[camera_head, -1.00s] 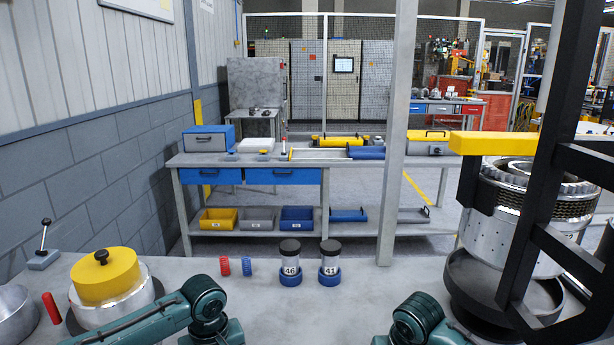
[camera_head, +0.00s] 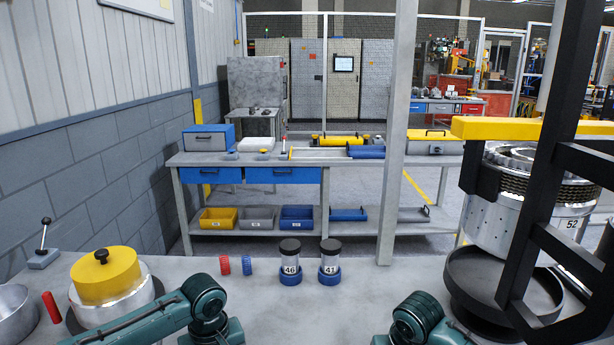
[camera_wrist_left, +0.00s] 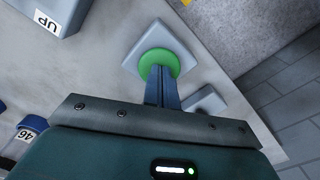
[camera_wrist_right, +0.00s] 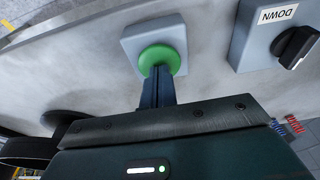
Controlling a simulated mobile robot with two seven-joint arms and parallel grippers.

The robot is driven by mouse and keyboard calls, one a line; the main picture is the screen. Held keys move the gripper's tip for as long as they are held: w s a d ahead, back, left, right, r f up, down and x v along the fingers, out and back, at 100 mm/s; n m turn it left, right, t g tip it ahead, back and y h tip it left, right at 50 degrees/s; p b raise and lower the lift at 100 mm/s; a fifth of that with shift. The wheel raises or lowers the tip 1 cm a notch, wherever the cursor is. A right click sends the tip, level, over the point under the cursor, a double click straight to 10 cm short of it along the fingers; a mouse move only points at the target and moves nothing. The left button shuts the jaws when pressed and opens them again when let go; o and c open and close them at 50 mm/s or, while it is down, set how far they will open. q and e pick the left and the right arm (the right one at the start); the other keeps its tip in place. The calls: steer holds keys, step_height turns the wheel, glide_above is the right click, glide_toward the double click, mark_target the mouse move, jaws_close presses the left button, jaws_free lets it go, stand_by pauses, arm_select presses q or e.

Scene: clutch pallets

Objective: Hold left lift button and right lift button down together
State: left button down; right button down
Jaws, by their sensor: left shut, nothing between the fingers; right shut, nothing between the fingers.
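The left lift button (camera_wrist_left: 158,62) is a green round cap on a pale square base in the left wrist view. My left gripper (camera_wrist_left: 161,76) is shut and empty, its fingertips against the cap. The right lift button (camera_wrist_right: 160,58) is a matching green cap on a grey square base in the right wrist view. My right gripper (camera_wrist_right: 158,74) is shut and empty, its fingertips against that cap. The fingertips partly hide both caps, so how far they are pressed cannot be told. Neither button shows in the head view.
A metal drum (camera_head: 500,225) labelled 52 hangs under a yellow beam (camera_head: 500,127), above a dark round tray (camera_head: 470,270). A box marked UP (camera_wrist_left: 62,12) and a switch box marked DOWN (camera_wrist_right: 245,45) stand near the buttons. Jars 46 (camera_head: 290,269) and 41 (camera_head: 330,268) stand on the bench.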

arm_select(q)
steer(key=shift+r, duration=3.45)
arm_select(e)
steer(key=shift+s+f, duration=0.2)
steer(key=shift+f, duration=0.15)
steer(key=shift+r, duration=0.1)
arm_select(q)
steer(key=shift+w, duration=0.1)
arm_select(e)
steer(key=shift+w+r, duration=0.2)
steer(key=shift+r, duration=3.45)
arm_select(q)
steer(key=shift+f, duration=0.1)
